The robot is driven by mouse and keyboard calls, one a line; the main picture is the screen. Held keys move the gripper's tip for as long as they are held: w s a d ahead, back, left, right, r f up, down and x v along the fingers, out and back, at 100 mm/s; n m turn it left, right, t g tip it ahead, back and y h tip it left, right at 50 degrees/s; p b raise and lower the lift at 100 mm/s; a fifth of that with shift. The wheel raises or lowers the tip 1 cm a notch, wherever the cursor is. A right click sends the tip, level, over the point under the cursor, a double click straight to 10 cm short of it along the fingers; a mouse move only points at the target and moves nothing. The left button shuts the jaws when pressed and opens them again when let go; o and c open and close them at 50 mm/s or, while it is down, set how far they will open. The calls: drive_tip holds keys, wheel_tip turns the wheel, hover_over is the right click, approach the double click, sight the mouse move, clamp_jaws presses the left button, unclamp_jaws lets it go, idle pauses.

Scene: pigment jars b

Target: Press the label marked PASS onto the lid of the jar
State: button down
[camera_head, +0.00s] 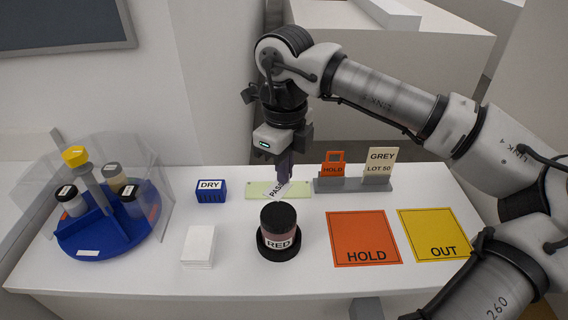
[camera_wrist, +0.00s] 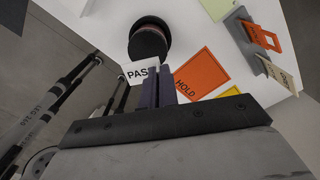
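The PASS label (camera_head: 276,190) is a small white card held between the fingertips of my gripper (camera_head: 283,172). In the wrist view the label (camera_wrist: 138,73) shows at the left of the closed fingers (camera_wrist: 159,86), which hide part of it. The jar (camera_head: 279,232) has a black lid (camera_head: 278,214), a RED label on its side and stands upright in a black round base. In the head view the label is above and behind the jar, apart from the lid. The jar also shows in the wrist view (camera_wrist: 148,42), beyond the label.
A pale green strip (camera_head: 253,189) lies behind the jar. Orange HOLD (camera_head: 365,230) and yellow OUT (camera_head: 430,225) mats lie right. A grey holder (camera_head: 341,186) bears HOLD and GREY cards. White blocks (camera_head: 198,240), a blue DRY box (camera_head: 211,191) and a blue jar carousel (camera_head: 110,237) stand left.

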sight(285, 206)
drive_tip(key=shift+f+b, duration=2.75)
drive_tip(key=shift+f, duration=0.15)
drive_tip(key=shift+f+b, duration=0.65)
drive_tip(key=c, duration=1.6)
unclamp_jaws()
drive_tip(key=shift+r, duration=0.15)
drive_tip(key=shift+r+p, duration=1.85)
drive_tip(key=shift+r, duration=1.1)
